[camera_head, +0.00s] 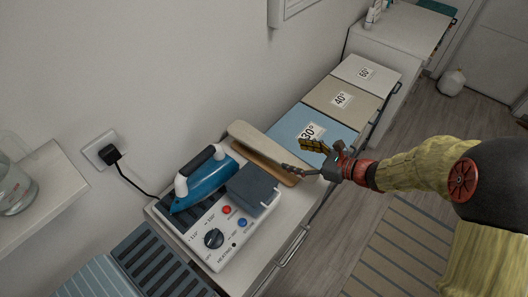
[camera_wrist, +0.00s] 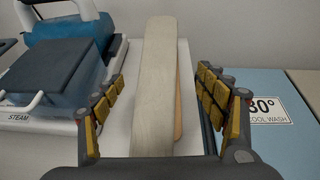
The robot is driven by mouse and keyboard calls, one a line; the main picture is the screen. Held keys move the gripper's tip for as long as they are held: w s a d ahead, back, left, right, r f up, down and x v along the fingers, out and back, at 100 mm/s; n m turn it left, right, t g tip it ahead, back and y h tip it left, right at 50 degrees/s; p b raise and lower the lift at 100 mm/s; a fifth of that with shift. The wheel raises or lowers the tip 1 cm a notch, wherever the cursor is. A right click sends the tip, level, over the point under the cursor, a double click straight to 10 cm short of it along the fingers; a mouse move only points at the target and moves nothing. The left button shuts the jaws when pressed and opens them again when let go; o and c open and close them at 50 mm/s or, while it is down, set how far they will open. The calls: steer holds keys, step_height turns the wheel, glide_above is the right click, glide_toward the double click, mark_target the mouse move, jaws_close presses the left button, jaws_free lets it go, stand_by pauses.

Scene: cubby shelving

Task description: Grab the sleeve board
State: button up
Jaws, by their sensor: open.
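The sleeve board (camera_head: 262,147) is a long, narrow board with a cream padded top and a brown wooden base. It lies on the white counter between the iron station and the blue laundry panel. In the wrist view, its cream top (camera_wrist: 156,85) runs away from me between my open fingers, with some wooden base showing at its right edge. My gripper (camera_head: 300,158) is open and empty at the board's near right end in the head view. In the wrist view, my gripper (camera_wrist: 165,112) has one finger on each side of the board, with gaps visible. The near end is hidden by the gripper body.
A blue iron (camera_head: 201,178) sits on a steam station (camera_head: 212,232) left of the board. Panels marked 30° (camera_head: 290,122), 40° (camera_head: 343,96) and 60° (camera_head: 367,72) lie to the right. A wall socket with a plug (camera_head: 108,152) is behind.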

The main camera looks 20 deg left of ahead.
mark_target(276, 151)
steer(key=b+x, duration=0.3)
steer(key=x, duration=0.5)
steer(key=shift+s+f, duration=0.15)
steer(key=shift+s, duration=0.05)
steer(key=c, duration=0.3)
steer(key=shift+d, duration=0.1)
steer(key=c, duration=1.5)
jaws_close()
